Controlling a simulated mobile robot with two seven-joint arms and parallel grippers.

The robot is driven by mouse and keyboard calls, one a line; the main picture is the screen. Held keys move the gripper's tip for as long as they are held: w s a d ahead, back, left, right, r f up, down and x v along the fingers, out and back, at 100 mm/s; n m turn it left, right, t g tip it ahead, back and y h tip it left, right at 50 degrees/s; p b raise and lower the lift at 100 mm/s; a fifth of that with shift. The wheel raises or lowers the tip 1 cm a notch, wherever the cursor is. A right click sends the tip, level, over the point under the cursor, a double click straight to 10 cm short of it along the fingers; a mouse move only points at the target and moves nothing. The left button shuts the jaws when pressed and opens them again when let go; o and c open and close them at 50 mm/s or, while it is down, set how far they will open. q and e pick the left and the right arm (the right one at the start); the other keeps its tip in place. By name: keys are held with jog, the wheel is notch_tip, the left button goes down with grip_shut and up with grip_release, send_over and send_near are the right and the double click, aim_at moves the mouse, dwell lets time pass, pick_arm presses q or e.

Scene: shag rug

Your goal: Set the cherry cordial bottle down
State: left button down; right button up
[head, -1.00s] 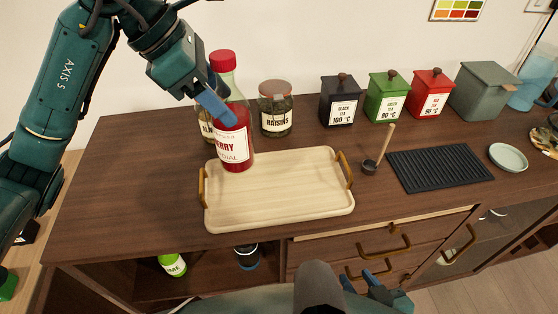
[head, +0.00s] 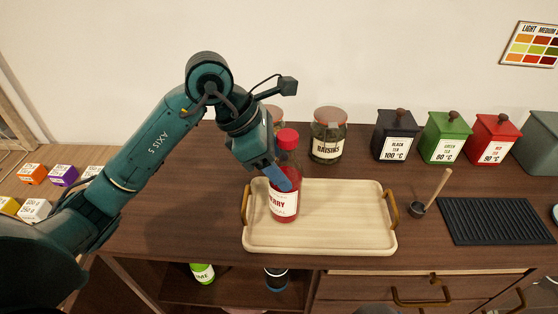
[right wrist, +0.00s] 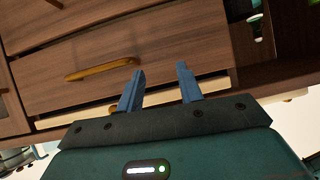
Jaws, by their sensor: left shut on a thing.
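The cherry cordial bottle (head: 285,206), red with a red cap and a white label, is upright over the left part of the pale wooden tray (head: 345,218) in the head view. My left gripper (head: 282,180) is shut on it below the neck, its blue fingers covering part of the bottle. The bottle's base appears at or just above the tray floor; I cannot tell whether it touches. My right gripper (right wrist: 158,82) shows in the right wrist view, open and empty in front of the wooden drawers.
A raisins jar (head: 328,135) and another jar, partly hidden, stand behind the tray. Black (head: 396,137), green (head: 445,138) and red (head: 492,140) tea canisters line the back. The tray's right half is clear.

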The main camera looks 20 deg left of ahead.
pick_arm(q)
jog(key=shift+c, duration=2.4)
grip_release()
jog(key=shift+f, duration=0.1)
jog(key=shift+r, duration=0.3)
jog(key=v, duration=1.1)
jog(key=shift+a+r, duration=0.2)
jog(key=shift+r, duration=0.1)
jog(key=shift+s, duration=0.15)
